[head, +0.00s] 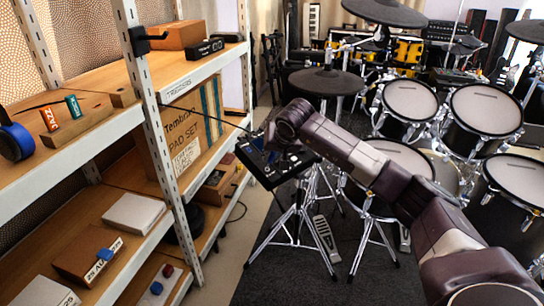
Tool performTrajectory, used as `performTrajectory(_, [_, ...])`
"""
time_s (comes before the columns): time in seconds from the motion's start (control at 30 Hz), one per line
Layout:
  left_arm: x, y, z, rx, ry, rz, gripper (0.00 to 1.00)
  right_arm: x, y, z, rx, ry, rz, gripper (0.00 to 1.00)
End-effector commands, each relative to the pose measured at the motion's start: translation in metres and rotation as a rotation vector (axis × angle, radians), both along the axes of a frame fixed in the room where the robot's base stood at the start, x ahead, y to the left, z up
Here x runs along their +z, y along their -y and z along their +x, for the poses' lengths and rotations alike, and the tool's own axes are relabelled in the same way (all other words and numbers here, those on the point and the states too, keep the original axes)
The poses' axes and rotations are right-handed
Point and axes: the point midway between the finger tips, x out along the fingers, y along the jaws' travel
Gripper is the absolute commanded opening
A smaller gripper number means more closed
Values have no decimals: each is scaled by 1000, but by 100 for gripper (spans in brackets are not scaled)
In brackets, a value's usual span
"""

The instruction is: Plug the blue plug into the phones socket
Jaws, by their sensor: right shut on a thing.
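My right arm reaches in from the lower right, and its gripper (264,141) is at the left part of a black module (284,168) on a stand. The fingers are small and dark here. A thin black cable (208,115) runs from the shelf side to this gripper, which is shut on the blue plug (256,143), a small blue patch at the fingers. I cannot tell whether the plug touches the module. The phones socket cannot be made out. Headphones (14,139) with a blue ear pad rest at the left shelf edge. My left gripper is not in view.
Shelving with a white metal post (150,95) fills the left, holding boxes and a wooden block (76,119) with red and teal pieces. Drums, including a tom (486,108), and cymbals crowd the right. Stand legs (296,222) spread over dark carpet; a narrow strip of floor is clear.

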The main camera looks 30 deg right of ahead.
Motion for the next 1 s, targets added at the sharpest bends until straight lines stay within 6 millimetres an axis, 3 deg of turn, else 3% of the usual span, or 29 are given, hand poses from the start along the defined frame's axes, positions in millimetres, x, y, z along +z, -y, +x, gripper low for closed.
performTrajectory(0.43, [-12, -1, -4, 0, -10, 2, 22, 0, 0, 0, 0, 0, 0, 0])
performTrajectory(1.0, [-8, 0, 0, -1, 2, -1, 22, 1, 0, 0, 0, 1, 0, 0])
